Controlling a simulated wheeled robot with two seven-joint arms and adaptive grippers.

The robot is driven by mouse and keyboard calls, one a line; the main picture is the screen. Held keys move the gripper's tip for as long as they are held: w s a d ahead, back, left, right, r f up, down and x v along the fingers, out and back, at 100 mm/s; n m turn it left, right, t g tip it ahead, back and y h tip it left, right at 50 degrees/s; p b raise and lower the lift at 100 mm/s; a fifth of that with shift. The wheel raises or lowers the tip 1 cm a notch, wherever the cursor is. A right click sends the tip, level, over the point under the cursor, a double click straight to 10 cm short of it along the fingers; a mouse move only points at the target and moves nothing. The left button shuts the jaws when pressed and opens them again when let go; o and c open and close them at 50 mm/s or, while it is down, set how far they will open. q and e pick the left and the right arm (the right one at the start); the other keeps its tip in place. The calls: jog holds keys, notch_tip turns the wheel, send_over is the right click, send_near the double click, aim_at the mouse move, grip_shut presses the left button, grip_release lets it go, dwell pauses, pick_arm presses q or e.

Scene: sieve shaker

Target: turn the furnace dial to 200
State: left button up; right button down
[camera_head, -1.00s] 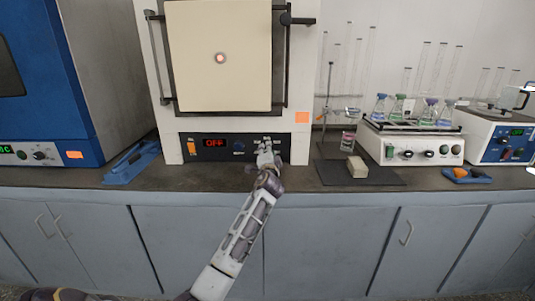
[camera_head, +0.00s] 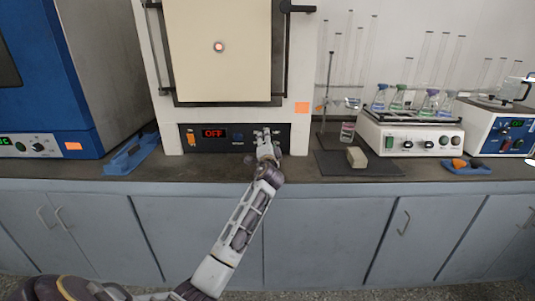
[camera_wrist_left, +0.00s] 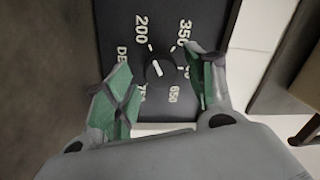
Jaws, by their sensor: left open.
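The cream furnace (camera_head: 222,60) has a black control panel (camera_head: 205,149) below its door, and the red display (camera_head: 214,133) reads OFF. In the left wrist view the small dark round dial (camera_wrist_left: 161,70) carries a short white mark. Printed numbers around it include 200 (camera_wrist_left: 141,30), 350 and 650; others are partly hidden. The mark leans toward the upper left, roughly on the 200 side; its exact setting is hard to tell. My left gripper (camera_head: 265,141) is at the panel's right part and covers the dial in the head view. Its open green-padded fingers (camera_wrist_left: 157,77) stand on either side of the dial, apart from it.
A blue oven (camera_head: 100,70) stands left of the furnace, with a blue tool (camera_head: 130,158) on the bench between. To the right are a stand base (camera_head: 335,165), a small beige block (camera_head: 356,157) and a shaker with flasks (camera_head: 415,138). Bare bench shows in front.

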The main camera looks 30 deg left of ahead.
pick_arm(q)
jog(key=shift+v, duration=5.8)
jog(key=shift+s, duration=0.15)
